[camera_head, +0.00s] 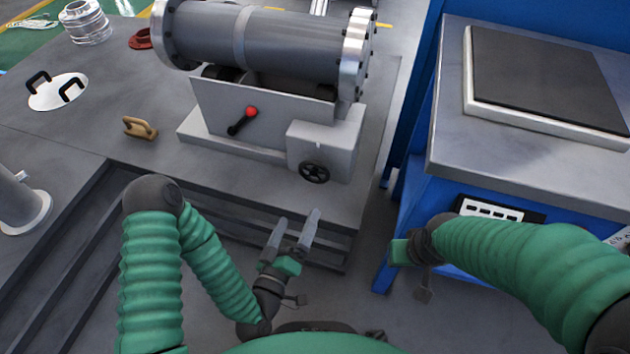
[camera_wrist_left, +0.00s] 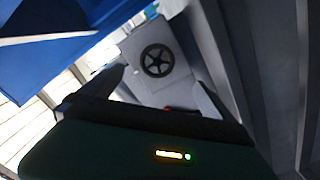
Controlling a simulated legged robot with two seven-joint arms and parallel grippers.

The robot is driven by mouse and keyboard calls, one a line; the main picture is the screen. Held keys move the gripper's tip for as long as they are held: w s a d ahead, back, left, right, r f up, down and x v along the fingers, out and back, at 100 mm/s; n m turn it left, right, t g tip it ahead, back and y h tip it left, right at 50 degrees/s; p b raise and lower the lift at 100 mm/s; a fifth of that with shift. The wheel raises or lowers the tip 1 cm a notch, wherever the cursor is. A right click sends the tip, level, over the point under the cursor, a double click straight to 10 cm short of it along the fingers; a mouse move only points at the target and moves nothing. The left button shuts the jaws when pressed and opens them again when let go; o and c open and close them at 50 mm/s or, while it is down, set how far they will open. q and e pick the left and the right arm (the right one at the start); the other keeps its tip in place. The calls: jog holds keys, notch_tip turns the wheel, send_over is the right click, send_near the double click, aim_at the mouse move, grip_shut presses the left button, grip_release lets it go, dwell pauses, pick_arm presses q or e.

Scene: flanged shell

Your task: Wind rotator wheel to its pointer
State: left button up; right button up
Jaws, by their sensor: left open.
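The rotator wheel (camera_head: 314,172) is a small black spoked handwheel on the front of a grey gearbox (camera_head: 328,142) at the right end of the rotator stand. It also shows in the left wrist view as a black wheel (camera_wrist_left: 157,61) facing me. I cannot make out the pointer. My left gripper (camera_head: 297,226) is open and empty, below and a little left of the wheel, apart from it.
A grey flanged shell (camera_head: 262,40) lies on the stand above the wheel. A red-knobbed lever (camera_head: 243,120) is left of the gearbox. A tan handled block (camera_head: 140,128) sits on the table. A blue bench (camera_head: 445,150) stands at the right, with a gap between.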

aim_at(315, 177)
pick_arm(q)
jog(key=b+x, duration=0.5)
jog(key=x, duration=0.9)
jog(key=shift+w+r+b, duration=0.1)
jog(key=shift+w+b, duration=0.05)
jog(key=shift+b, duration=0.15)
jog(key=shift+w+d+r, duration=0.1)
jog(key=shift+w+d, duration=0.15)
jog(key=shift+w, duration=0.15)
jog(key=c, duration=1.3)
jog(key=shift+s, duration=0.1)
